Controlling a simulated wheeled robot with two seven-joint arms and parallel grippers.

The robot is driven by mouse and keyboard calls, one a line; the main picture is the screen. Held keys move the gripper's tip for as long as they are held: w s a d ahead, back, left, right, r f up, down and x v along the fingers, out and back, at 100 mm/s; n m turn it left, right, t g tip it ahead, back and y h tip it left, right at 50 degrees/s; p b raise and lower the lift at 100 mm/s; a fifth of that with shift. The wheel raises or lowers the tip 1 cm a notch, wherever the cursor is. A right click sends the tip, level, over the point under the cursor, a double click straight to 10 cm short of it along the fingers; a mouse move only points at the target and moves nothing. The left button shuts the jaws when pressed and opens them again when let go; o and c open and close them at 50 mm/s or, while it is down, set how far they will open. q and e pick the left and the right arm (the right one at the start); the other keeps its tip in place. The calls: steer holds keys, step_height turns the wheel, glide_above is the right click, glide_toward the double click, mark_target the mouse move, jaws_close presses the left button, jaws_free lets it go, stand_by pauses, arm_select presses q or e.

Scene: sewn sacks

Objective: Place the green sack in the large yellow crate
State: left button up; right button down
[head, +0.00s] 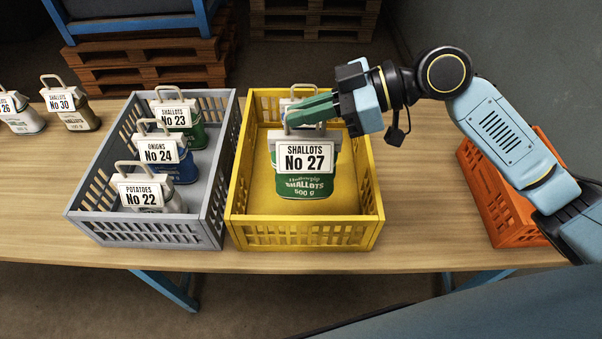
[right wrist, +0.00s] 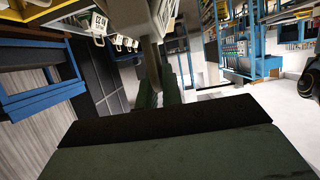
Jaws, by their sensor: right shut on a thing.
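The green sack (head: 305,185), with a white tag reading SHALLOTS No 27, hangs upright within the outline of the large yellow crate (head: 240,190). My right gripper (head: 302,114) comes in from the right and is shut on the handle at its top. I cannot tell whether the sack's base touches the crate floor. Another sack's handle and tag (head: 299,103) show behind it at the back of the crate, mostly hidden by my gripper. My left gripper is not in view.
A grey crate (head: 215,190) stands close at the left with sacks tagged 22, 24 and 23 (head: 175,118). An orange crate (head: 485,195) stands at the right, partly behind my arm. Two sacks (head: 76,115) stand at the far left. Bare table (head: 420,190) lies right of the yellow crate.

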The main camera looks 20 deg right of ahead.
mark_target(305, 163)
steer(key=shift+w+f+b, duration=0.1)
steer(key=shift+f+b, duration=0.3)
steer(key=shift+f, duration=0.5)
step_height(305, 163, down, 10)
steer(key=shift+w+f+b, duration=0.15)
steer(key=shift+f+b, duration=0.05)
steer(key=shift+b, duration=0.4)
steer(key=c, duration=2)
jaws_free()
steer(key=shift+f, duration=0.15)
steer(key=o, duration=0.4)
steer(key=shift+o, duration=0.2)
